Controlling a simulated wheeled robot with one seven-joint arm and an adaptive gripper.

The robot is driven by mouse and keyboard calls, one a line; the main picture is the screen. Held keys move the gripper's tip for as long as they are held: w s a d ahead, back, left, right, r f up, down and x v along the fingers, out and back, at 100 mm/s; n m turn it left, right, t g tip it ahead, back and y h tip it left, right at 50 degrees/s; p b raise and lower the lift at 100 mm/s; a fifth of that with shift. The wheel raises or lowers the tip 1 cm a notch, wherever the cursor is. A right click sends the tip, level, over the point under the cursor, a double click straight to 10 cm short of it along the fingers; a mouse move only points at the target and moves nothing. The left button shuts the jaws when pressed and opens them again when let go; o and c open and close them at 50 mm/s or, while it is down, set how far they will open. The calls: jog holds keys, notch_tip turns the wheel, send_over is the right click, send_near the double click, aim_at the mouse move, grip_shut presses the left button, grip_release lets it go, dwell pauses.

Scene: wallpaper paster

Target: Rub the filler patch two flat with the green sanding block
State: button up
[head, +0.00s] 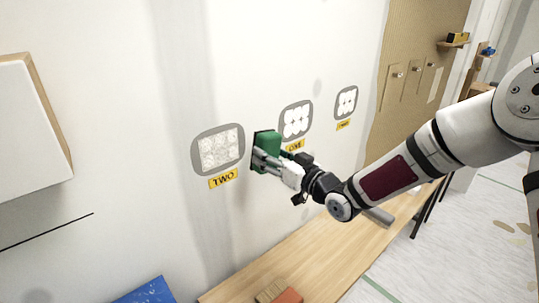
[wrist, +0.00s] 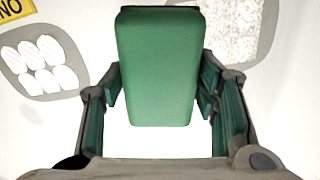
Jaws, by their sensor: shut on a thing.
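My gripper (head: 266,160) is shut on the green sanding block (head: 268,143), which also shows between the fingers in the wrist view (wrist: 158,65). The block is at the wall, just right of filler patch two (head: 220,149) and left of patch one. Patch two is a speckled white area in a grey rounded surround, with a yellow "TWO" label (head: 223,178) below it. In the wrist view patch two shows partly at the upper right (wrist: 232,25). I cannot tell whether the block touches the wall.
Patch one (head: 296,121) and a farther patch (head: 346,103) have raised white lumps. A wooden bench (head: 335,232) runs below, with an orange-brown block (head: 288,296) on it. A white cabinet (head: 30,125) juts out at the left.

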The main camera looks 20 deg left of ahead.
jog(key=shift+o, duration=1.2)
jog(key=shift+c, duration=1.2)
jog(key=shift+s+a+r+p, duration=0.1)
jog(key=shift+s+a+p, duration=0.15)
jog(key=shift+p, duration=0.1)
jog(key=s+a+p, duration=0.3)
jog(key=s+p, duration=0.3)
jog(key=s, duration=0.2)
jog(key=s+a+p, duration=0.3)
jog(key=s+p, duration=0.3)
jog(key=s, duration=0.2)
jog(key=shift+a, duration=0.1)
jog(key=b+x, duration=0.2)
jog(key=x, duration=0.4)
